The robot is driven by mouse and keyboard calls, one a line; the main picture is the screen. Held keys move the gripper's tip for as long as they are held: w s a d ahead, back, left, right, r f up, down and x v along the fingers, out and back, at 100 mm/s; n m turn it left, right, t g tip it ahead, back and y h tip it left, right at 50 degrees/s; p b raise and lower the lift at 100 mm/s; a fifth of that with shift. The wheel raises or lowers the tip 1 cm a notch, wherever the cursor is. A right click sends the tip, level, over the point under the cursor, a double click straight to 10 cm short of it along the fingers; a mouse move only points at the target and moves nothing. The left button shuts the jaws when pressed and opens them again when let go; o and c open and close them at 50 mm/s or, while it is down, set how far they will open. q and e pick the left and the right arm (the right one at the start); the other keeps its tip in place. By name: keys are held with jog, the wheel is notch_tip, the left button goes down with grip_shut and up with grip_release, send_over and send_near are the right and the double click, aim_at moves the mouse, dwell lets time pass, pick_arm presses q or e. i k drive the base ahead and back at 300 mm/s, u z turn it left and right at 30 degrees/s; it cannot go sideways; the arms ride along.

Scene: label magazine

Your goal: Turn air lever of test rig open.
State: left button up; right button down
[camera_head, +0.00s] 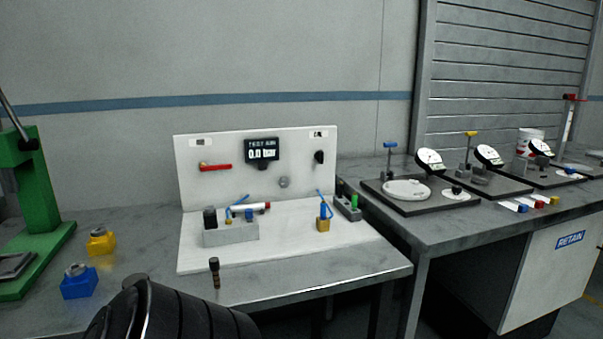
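The test rig (184,200) is a white upright panel on a white base plate, standing on the grey bench. A round grey fitting (284,182) and a black knob (319,157) are further right on the panel. Neither gripper's fingers show; only a dark ribbed part of my body rises at the bottom edge, apart from the lever.
A grey block (232,234) with parts in it and a brass block (323,225) with a blue tube stand on the base plate. A small dark cylinder (215,272) stands in front. Left are yellow (101,243) and blue (79,284) blocks and a green press (48,190). Gauge stations stand right.

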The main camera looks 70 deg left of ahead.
aim_at(202, 167)
jog(key=z, duration=0.05)
jog(key=i, duration=1.1)
jog(key=u, duration=2.45)
